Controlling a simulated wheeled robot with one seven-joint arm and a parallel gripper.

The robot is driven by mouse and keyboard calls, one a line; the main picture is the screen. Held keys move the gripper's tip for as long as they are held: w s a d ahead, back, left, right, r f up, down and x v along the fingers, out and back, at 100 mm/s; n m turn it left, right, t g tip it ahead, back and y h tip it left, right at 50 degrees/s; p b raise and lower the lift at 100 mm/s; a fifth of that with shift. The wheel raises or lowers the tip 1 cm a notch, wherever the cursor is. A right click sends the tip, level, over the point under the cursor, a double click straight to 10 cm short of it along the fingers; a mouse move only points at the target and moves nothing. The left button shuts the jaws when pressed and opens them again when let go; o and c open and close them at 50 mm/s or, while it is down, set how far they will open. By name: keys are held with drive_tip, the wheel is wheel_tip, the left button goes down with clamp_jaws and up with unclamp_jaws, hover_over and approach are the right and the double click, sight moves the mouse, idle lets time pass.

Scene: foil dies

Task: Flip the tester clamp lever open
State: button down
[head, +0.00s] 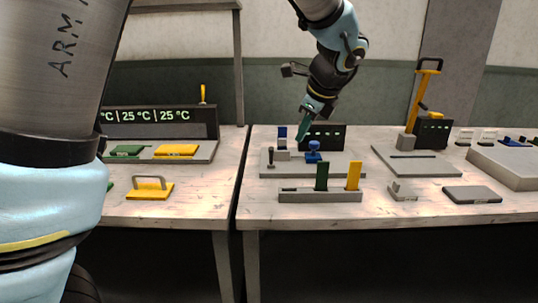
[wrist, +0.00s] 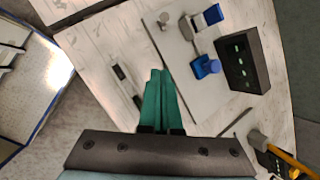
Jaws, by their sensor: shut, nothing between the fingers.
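The tester is a grey base plate (head: 340,168) on the right-hand table, with a black display box (head: 330,137) at its back. It carries a blue knob-topped part (head: 313,151), a blue-topped block (head: 282,132) and a short dark post with a round knob (head: 270,158). The wrist view shows the blue knob (wrist: 206,67), the blue-topped block (wrist: 207,17) and a grey round knob (wrist: 164,20). I cannot tell which part is the clamp lever. My gripper (head: 302,130) has teal fingers, shut and empty, above the plate; in the wrist view its fingertips (wrist: 159,73) appear apart from these parts.
A slotted grey rack (head: 300,196) with upright green and yellow plates stands in front of the tester. A yellow-handled press (head: 425,95) stands to the right. A dark flat block (head: 472,195) lies at the front right. A gap separates the left table (head: 205,205).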

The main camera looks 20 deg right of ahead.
sight(271, 157)
idle(0.4)
drive_tip(key=p+x, duration=0.1)
drive_tip(key=x, duration=0.9)
drive_tip(key=shift+p, duration=0.4)
drive_tip(key=shift+w+a+r+p, duration=0.2)
drive_tip(key=shift+w+a+p, duration=0.1)
drive_tip(key=shift+w, duration=0.2)
drive_tip(key=shift+w+a+r+p, duration=0.25)
drive_tip(key=shift+w+a, duration=0.1)
drive_tip(key=shift+w, duration=0.15)
drive_tip(key=shift+w+a, duration=0.35)
drive_tip(key=shift+w, duration=0.25)
